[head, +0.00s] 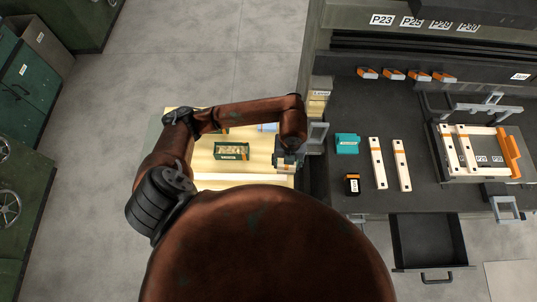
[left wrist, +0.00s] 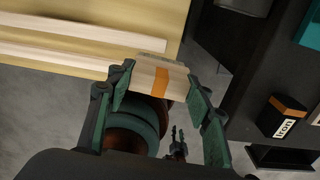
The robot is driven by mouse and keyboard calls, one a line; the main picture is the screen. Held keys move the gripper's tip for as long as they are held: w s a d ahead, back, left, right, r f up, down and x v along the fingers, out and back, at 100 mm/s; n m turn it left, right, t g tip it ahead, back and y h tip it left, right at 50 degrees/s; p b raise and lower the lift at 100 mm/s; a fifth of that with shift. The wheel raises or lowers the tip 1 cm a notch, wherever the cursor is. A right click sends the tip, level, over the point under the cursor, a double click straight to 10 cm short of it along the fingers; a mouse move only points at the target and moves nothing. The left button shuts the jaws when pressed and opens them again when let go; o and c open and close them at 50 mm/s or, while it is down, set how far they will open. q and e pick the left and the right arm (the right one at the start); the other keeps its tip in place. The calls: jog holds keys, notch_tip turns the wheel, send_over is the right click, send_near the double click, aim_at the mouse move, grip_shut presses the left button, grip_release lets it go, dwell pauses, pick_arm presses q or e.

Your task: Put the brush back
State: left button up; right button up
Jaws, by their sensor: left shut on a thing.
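My left gripper (head: 288,160) is over the right edge of the pale wooden work table in the head view. In the left wrist view the left gripper (left wrist: 160,88) is shut on the brush (left wrist: 148,76), a pale wooden block with an orange band and a greyish far edge. The brush sits between the two green-padded fingers, clear of the table's edge. Its underside is hidden. A small dark shape like my right gripper (left wrist: 178,143) shows far below in the left wrist view; its jaws are too small to judge.
The pale table (head: 205,150) holds a green box (head: 232,151). The dark bench on the right carries a teal block (head: 347,144), two pale slats (head: 377,163), a black-and-orange box (head: 352,184) and a partly built crate (head: 480,152). An open drawer (head: 428,242) juts out in front.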

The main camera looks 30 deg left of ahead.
pick_arm(q)
jog(key=n, duration=0.5)
jog(key=shift+d+r, duration=0.15)
jog(key=shift+d, duration=0.05)
jog(key=w+a+f, duration=0.2)
jog(key=a+f, duration=0.1)
jog(key=a, duration=0.1)
jog(key=w+a+f+b, duration=0.1)
jog(key=w+a+f, duration=0.1)
jog(key=a+f, duration=0.1)
jog(key=w+a+f+b, duration=0.1)
jog(key=w+a+f, duration=0.1)
jog(key=a, duration=0.3)
jog(key=shift+w+a+f, duration=0.1)
jog(key=shift+w+f, duration=0.05)
jog(key=shift+f, duration=0.75)
jog(key=shift+w+f, duration=0.1)
jog(key=shift+f, duration=1.45)
jog(key=shift+f, duration=0.15)
jog(key=o, duration=1)
